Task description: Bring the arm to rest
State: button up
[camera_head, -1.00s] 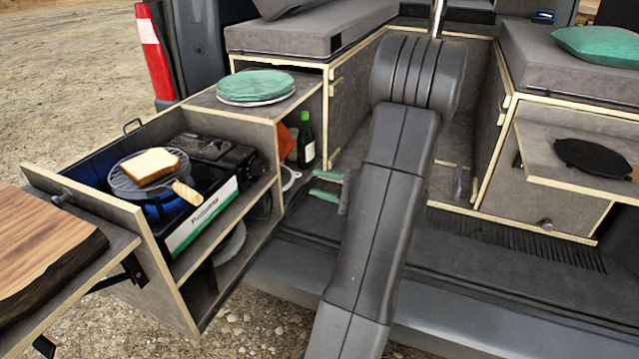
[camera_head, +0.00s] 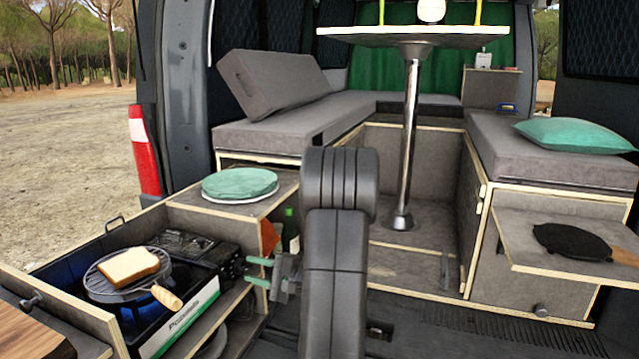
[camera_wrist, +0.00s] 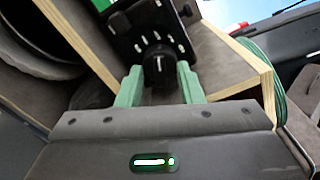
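My arm (camera_head: 335,260) rises in the middle of the head view, its elbow in front of the van's interior. My gripper (camera_head: 259,271) is to the left of the elbow, with its two green fingers apart, just right of the camping stove (camera_head: 180,322) in the pulled-out drawer. In the wrist view, my gripper (camera_wrist: 160,88) has a black knob (camera_wrist: 158,65) on a dark panel between or just beyond its fingers. I cannot tell if they touch it. Nothing appears held.
A slice of bread (camera_head: 128,264) lies on a round grill pan (camera_head: 103,288) with a wooden handle on the stove. A black pan (camera_head: 570,241) lies on the right shelf (camera_head: 520,252). A table post (camera_head: 410,140) stands behind.

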jog(key=shift+a+n, duration=0.1)
jog(key=shift+n, duration=0.2)
dwell(0.4)
